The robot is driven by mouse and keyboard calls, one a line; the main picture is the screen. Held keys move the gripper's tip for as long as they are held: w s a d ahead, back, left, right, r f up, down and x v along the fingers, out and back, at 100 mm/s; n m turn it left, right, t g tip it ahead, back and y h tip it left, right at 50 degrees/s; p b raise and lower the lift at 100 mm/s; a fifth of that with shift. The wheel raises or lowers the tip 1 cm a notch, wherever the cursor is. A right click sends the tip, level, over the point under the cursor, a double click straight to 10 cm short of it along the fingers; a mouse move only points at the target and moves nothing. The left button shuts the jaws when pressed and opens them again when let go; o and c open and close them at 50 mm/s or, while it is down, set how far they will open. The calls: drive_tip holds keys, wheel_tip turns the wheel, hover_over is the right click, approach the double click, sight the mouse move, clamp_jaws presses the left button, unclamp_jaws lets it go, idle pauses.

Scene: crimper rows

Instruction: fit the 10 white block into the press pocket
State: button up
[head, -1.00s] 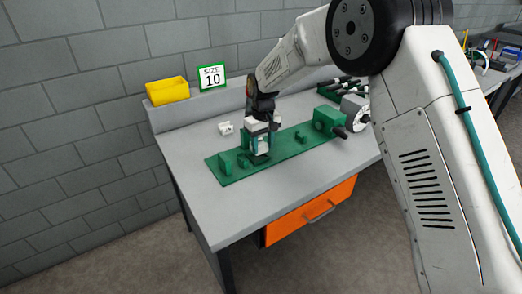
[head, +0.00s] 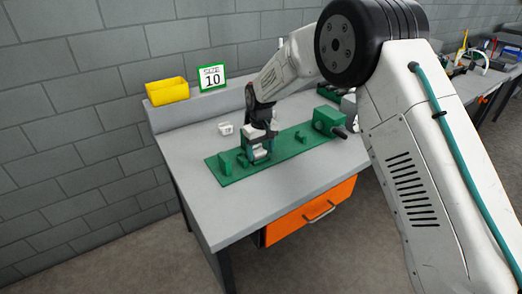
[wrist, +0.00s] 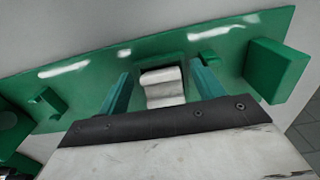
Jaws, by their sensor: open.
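The white block (wrist: 163,86) shows in the wrist view between my two teal fingers, with gaps on both sides. My gripper (wrist: 162,90) is open around it. A dark green recess, the press pocket (wrist: 172,62), shows just behind the block; the block's lower part is hidden by my gripper body, so I cannot tell how deep it sits.
Another white piece (head: 226,129) lies on the grey table behind the plate. A green upright (head: 225,164) stands at the plate's left end, a green housing with a dark handle (head: 328,122) at its right.

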sight(260, 152)
wheel_tip(260, 152, up, 7)
drive_tip(key=shift+r, duration=0.3)
drive_tip(key=shift+d+r, duration=0.1)
drive_tip(key=shift+r, duration=0.05)
drive_tip(key=s+d+r+m, duration=0.4)
drive_tip(key=s+d+r, duration=1.5)
drive_tip(key=s, duration=0.1)
drive_tip(key=s+d+f+m, duration=0.1)
drive_tip(key=s+d, duration=0.2)
drive_tip(key=s, duration=0.5)
drive_tip(key=s+d+f+m, duration=0.1)
drive_tip(key=s+d, duration=0.2)
drive_tip(key=s, duration=0.6)
drive_tip(key=s+d+t, duration=0.1)
drive_tip(key=s+d, duration=0.2)
drive_tip(key=s, duration=0.5)
drive_tip(key=shift+s+f+m, duration=0.2)
drive_tip(key=shift+f+m, duration=0.2)
